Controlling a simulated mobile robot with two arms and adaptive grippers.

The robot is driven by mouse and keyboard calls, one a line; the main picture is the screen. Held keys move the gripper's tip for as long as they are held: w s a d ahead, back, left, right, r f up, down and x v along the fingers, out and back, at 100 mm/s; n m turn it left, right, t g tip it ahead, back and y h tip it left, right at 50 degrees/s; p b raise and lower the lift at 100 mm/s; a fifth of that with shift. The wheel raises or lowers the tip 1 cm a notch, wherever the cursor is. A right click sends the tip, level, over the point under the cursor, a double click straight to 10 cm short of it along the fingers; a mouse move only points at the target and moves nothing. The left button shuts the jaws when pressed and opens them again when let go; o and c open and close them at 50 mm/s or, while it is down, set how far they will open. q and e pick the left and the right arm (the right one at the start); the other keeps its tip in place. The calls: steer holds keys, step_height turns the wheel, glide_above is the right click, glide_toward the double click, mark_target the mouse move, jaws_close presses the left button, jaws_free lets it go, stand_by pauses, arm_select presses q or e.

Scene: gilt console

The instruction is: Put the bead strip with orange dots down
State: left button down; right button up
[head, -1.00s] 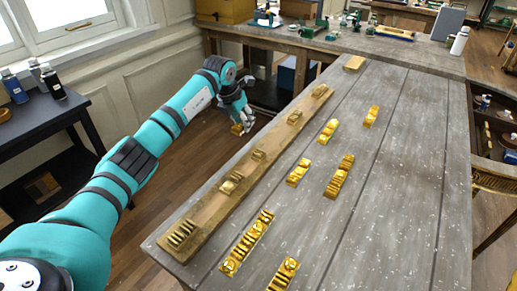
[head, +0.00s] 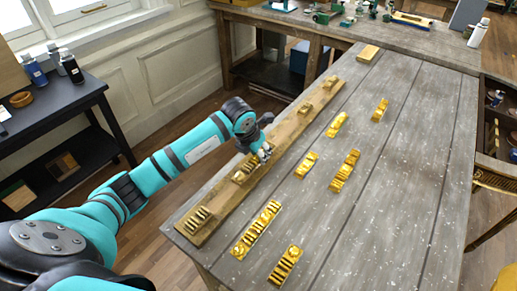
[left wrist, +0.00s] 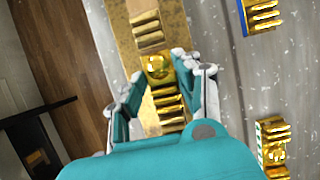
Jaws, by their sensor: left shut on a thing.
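My left gripper (head: 264,154) is over the long wooden board (head: 286,128) on the table's left edge. In the left wrist view my left gripper (left wrist: 163,74) is shut on a gold bead strip (left wrist: 168,104) with a rounded bead and several ridges. The strip lies along the board (left wrist: 122,38); I cannot tell whether it touches it. Orange dots on it cannot be made out. A ridged gold piece (left wrist: 147,28) sits on the board just beyond the fingertips. My right gripper is not in view.
Several loose gold strips, such as a long one (head: 257,230) and a short one (head: 285,266), lie on the grey table (head: 400,190) right of the board. A gold block (head: 368,53) is at the far end. The table's right part is clear.

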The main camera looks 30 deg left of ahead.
arm_select(q)
steer(key=c, duration=0.9)
jaws_free()
steer(key=shift+r, duration=0.15)
steer(key=shift+s+a+r, duration=0.1)
steer(key=shift+r, duration=0.25)
steer(key=b+v, duration=0.2)
steer(key=v, duration=0.9)
steer(key=shift+s, duration=0.1)
